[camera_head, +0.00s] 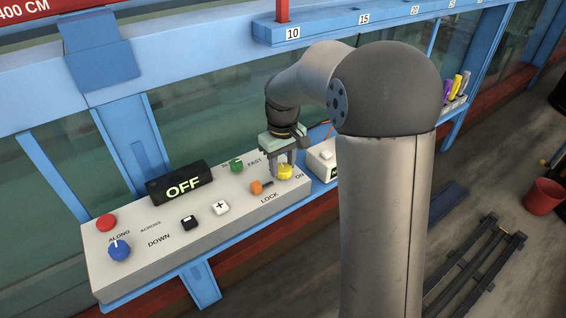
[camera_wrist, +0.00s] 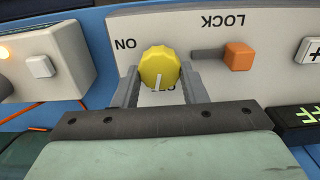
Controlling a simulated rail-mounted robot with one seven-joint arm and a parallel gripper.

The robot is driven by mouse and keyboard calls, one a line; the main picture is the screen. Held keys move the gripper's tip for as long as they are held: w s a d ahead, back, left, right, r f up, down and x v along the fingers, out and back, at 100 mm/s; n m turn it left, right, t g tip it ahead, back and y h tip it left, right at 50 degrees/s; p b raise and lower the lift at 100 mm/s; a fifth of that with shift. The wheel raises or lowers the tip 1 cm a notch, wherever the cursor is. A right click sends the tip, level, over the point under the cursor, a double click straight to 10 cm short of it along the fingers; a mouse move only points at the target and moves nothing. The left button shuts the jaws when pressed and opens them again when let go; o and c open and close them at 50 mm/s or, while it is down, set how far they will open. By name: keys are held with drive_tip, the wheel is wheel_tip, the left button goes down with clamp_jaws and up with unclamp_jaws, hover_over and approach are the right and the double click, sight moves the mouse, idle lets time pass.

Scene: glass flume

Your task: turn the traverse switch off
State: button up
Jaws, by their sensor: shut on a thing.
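The yellow switch knob (camera_head: 285,173) sits at the right end of the grey control panel (camera_head: 150,262). In the wrist view the knob (camera_wrist: 159,65) has a white mark pointing down the picture, towards a label partly hidden by the knob and my gripper. The ON label lies to its left there. My gripper (camera_head: 284,163) reaches down over the panel, its fingers on either side of the knob. It is shut on the knob, as the wrist view also shows (camera_wrist: 160,80). A display (camera_head: 182,183) on the panel reads OFF in green.
Close to the knob are an orange LOCK slider (camera_head: 261,187) and a green knob (camera_head: 236,165). A blue knob (camera_head: 119,250), a red button (camera_head: 105,222) and black and white buttons lie further left. A white box (camera_head: 322,158) stands just right of the panel.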

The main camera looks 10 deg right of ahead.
sight(282, 167)
drive_tip(key=shift+r+n, duration=0.1)
drive_tip(key=shift+n, duration=1.5)
drive_tip(key=o, duration=1)
drive_tip(key=shift+c, duration=0.2)
wheel_tip(282, 167, up, 17)
drive_tip(key=shift+r, duration=0.2)
drive_tip(key=s+f+m, duration=0.3)
drive_tip(key=s+f, duration=0.5)
drive_tip(key=s, duration=0.5)
drive_tip(key=s+f+m, duration=0.4)
drive_tip(key=s+f, duration=0.4)
drive_tip(key=s, duration=0.6)
drive_tip(key=shift+a+f, duration=0.25)
drive_tip(key=shift+f, duration=0.05)
